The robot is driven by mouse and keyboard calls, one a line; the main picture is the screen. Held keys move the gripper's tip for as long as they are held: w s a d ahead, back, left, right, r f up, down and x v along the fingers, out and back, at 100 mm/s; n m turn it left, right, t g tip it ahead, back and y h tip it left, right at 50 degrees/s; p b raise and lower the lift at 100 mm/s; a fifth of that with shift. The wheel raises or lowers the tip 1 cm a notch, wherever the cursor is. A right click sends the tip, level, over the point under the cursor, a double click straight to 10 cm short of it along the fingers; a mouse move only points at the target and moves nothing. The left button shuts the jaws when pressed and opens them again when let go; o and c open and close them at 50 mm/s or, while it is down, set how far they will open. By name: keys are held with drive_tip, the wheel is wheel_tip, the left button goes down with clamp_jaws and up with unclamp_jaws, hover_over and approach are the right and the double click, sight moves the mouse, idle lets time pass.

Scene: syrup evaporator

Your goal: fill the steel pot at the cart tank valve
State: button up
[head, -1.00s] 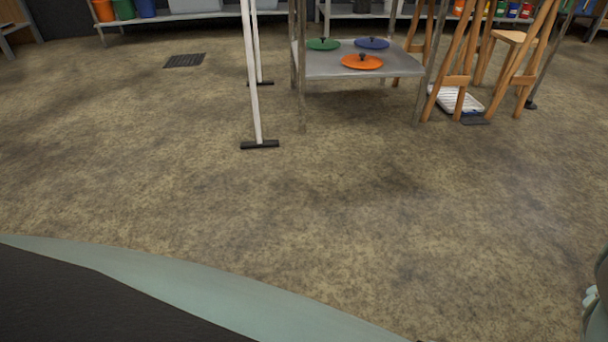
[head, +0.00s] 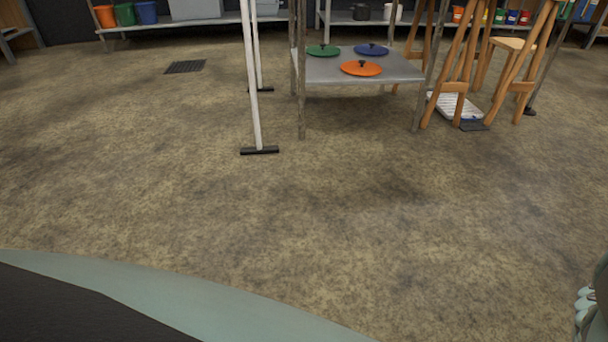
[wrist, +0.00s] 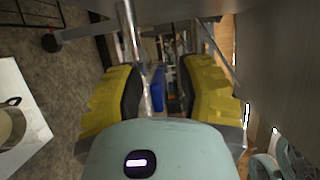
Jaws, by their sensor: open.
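My gripper (wrist: 160,92) shows in the wrist view, with yellow fingers and dark pads standing wide apart. It is open, with nothing between the pads. A round, pale metal vessel with a black handle (wrist: 11,122), perhaps the steel pot, is cut off by the left edge of the wrist view. It is on a white surface (wrist: 30,88), well to the left of my gripper. I cannot make out the cart tank or its valve in either view. The gripper is not clearly seen in the head view.
In the head view, a metal shelf (head: 330,76) bears green, blue and orange lids. A white post (head: 252,90) stands left of it. Wooden stools (head: 462,70) and a white tray (head: 455,104) are at the right. The near floor (head: 300,220) is clear.

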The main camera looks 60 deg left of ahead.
drive_tip(key=w+a, duration=0.1)
drive_tip(key=a, duration=0.9)
drive_tip(key=shift+w+a, duration=0.15)
drive_tip(key=shift+a, duration=0.2)
